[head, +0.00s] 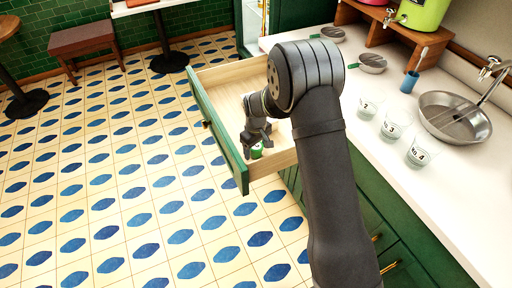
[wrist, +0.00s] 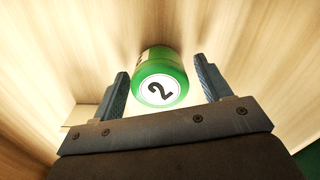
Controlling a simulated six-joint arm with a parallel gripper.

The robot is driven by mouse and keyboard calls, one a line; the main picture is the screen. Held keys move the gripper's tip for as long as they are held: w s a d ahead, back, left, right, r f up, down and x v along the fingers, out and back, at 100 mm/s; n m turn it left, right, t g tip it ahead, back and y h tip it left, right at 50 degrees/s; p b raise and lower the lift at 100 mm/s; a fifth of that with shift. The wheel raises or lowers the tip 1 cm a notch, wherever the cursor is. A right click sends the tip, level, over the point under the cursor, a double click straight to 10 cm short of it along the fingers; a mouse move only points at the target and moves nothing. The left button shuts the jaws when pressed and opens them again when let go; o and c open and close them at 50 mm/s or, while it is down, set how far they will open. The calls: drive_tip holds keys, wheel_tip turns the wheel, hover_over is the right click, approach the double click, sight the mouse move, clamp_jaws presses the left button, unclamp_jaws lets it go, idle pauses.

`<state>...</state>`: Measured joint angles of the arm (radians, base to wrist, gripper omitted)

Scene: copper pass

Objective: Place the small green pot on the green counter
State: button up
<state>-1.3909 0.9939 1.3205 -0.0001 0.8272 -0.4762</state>
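A small green cylinder with a white label reading 2 (wrist: 160,80) is in the open wooden drawer; I take it for the small green pot. In the head view it shows only as a bit of green (head: 257,152) under my gripper (head: 258,136), which hides the rest. In the wrist view my gripper's two fingers (wrist: 161,76) are apart, one on each side of the cylinder, with a gap on both sides. The counter (head: 345,135) has a white top above green cabinet fronts (head: 365,220).
The drawer's green front (head: 217,130) and wooden walls surround my gripper. Numbered clear cups (head: 391,128), a blue cup (head: 409,82), a steel sink bowl (head: 455,117) and shallow pans (head: 372,62) stand on the counter. Bare white top lies nearer the front edge.

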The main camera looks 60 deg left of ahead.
drive_tip(key=shift+o, duration=0.4)
wheel_tip(320, 180, up, 18)
drive_tip(key=shift+f, duration=0.25)
drive_tip(key=shift+a, duration=0.1)
drive_tip(key=shift+w, duration=0.1)
drive_tip(key=w+d+f+m+g+y, duration=0.25)
drive_tip(key=w+m+g, duration=0.2)
drive_tip(key=m, duration=0.95)
drive_tip(key=w+d+f+m+g+y, duration=0.25)
drive_tip(key=w+m+g, duration=0.2)
drive_tip(key=m, duration=0.85)
drive_tip(key=shift+t+h, duration=0.4)
drive_tip(key=shift+t, duration=0.1)
drive_tip(key=x, duration=1.7)
drive_tip(key=shift+w+d+f, duration=0.15)
drive_tip(key=shift+w+f, duration=0.15)
drive_tip(key=shift+f, duration=0.1)
drive_tip(key=shift+r, duration=0.1)
drive_tip(key=c, duration=1.2)
